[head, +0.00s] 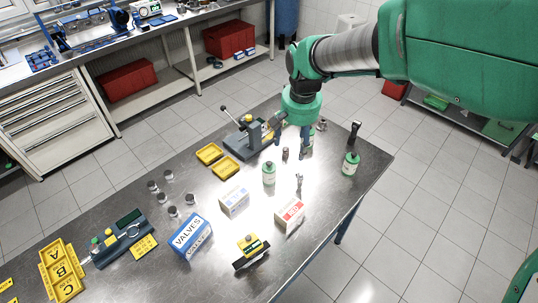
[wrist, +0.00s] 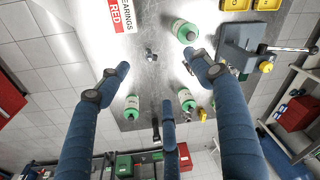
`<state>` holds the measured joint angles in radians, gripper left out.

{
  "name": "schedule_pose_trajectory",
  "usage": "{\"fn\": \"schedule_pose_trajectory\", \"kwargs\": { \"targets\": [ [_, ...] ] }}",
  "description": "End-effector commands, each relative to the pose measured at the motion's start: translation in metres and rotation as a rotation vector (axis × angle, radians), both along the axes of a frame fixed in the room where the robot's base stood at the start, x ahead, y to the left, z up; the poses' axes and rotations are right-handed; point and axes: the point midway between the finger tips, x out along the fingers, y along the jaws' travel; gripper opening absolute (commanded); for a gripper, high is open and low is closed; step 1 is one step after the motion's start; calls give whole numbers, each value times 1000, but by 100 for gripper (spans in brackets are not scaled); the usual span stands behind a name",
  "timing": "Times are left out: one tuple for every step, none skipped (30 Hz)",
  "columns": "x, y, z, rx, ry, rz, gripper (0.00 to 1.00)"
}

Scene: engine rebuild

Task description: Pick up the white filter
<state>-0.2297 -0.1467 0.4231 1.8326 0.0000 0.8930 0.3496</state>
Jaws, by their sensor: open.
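I cannot pick out a white filter for certain in either view. The white items that show are a white box with a blue label (head: 233,201) and a white-and-red bearings box (head: 290,216), which also shows at the top of the wrist view (wrist: 112,14). My gripper (head: 293,140) is open above the far right part of the table, and its blue fingers are spread and empty in the wrist view (wrist: 160,77). A green bottle with a pale label (head: 310,139) is partly hidden behind my fingers.
Other green bottles (head: 268,173) (head: 350,164) stand nearby. A small metal part (head: 299,183) lies between them. A grey press-like fixture (head: 250,137) and yellow trays (head: 225,167) are left of my gripper. A blue-and-white valves box (head: 191,236) stands nearer.

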Motion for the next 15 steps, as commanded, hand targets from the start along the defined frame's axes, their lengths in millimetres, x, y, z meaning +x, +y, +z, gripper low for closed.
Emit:
{"fn": "schedule_pose_trajectory", "kwargs": {
  "targets": [
    [10,10,-8,-3,22,-2,65],
    [15,15,-13,-4,29,-5,65],
    [22,21,-22,-7,44,-10,65],
    [26,27,-27,-7,52,-12,65],
    [31,32,-33,-10,60,-16,65],
    [36,38,-42,-12,73,-20,65],
    [41,43,-48,-13,80,-23,65],
    [44,48,-54,-15,89,-25,65],
    [48,53,-61,-17,98,-30,65],
    [51,57,-66,-19,105,-33,65],
    [53,61,-72,-20,111,-35,65],
    [56,65,-78,-23,117,-38,65],
    [58,67,-81,-24,122,-40,65],
    [59,69,-85,-26,126,-42,65],
    [60,72,-89,-26,129,-44,65]
  ]
}}
